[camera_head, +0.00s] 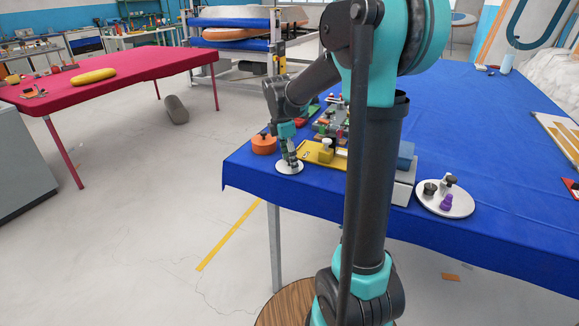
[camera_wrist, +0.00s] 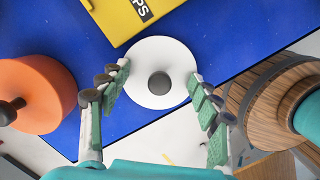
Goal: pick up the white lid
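The white lid (camera_wrist: 160,55) is a round disc with a dark grey knob (camera_wrist: 159,83) at its middle. It lies on the blue table near the edge, and it also shows in the head view (camera_head: 289,168). My gripper (camera_wrist: 160,85) is open over the lid, with one finger on each side of the knob in the wrist view. The fingers look apart from the knob. In the head view my gripper (camera_head: 288,160) points down at the lid and hides part of it.
An orange lidded pot (camera_wrist: 38,95) stands left of the lid. A yellow box (camera_wrist: 118,14) lies just beyond it. A white round plate (camera_head: 446,198) with small knobbed pieces sits farther right on the blue table (camera_head: 470,120). The table's edge is close to the lid.

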